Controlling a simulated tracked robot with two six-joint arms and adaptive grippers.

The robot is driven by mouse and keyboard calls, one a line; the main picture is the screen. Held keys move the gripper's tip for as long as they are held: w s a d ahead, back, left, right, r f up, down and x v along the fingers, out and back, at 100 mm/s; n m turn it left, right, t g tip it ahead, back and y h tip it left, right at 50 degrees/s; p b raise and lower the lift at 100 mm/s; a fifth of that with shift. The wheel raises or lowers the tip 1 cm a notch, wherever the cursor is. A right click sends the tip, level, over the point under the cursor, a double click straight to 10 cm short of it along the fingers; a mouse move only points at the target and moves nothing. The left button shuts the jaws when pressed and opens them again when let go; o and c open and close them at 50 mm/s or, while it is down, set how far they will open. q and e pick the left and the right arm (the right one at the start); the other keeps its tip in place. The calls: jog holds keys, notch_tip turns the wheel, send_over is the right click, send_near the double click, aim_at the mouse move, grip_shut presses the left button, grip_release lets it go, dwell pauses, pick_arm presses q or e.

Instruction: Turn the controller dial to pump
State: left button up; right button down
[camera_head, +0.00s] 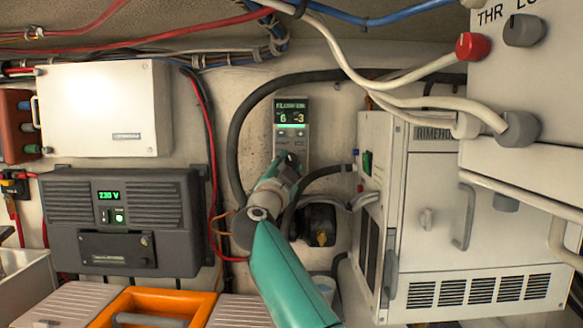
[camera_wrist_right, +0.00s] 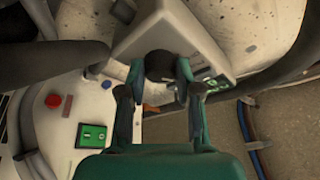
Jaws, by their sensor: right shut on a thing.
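The controller (camera_head: 291,119) is a narrow grey unit on the back wall with a lit green display (camera_head: 291,112). The display shows a small line of text, hard to read, above what looks like "6" and "-3". My right gripper (camera_head: 288,160) reaches up to the controller's lower part and covers the dial in the head view. In the right wrist view the dark round dial (camera_wrist_right: 160,66) sits between the teal fingers, and the gripper is shut on it. The dial's pointer and markings cannot be made out. My left gripper is in neither view.
A grey unit (camera_head: 125,250) reading about 230 V and a white box (camera_head: 105,110) are at left. A white cabinet (camera_head: 425,170) stands close at right. A thick dark hose (camera_head: 240,130) arches around the controller. An orange-topped case (camera_head: 185,302) lies below.

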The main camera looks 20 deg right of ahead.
jog(key=shift+d+f, duration=0.1)
jog(key=shift+f, duration=0.15)
jog(key=c, duration=1)
grip_release()
jog(key=shift+o, duration=1.1)
jog(key=shift+s+r, duration=0.15)
jog(key=shift+s+a, duration=0.3)
jog(key=v, duration=1.1)
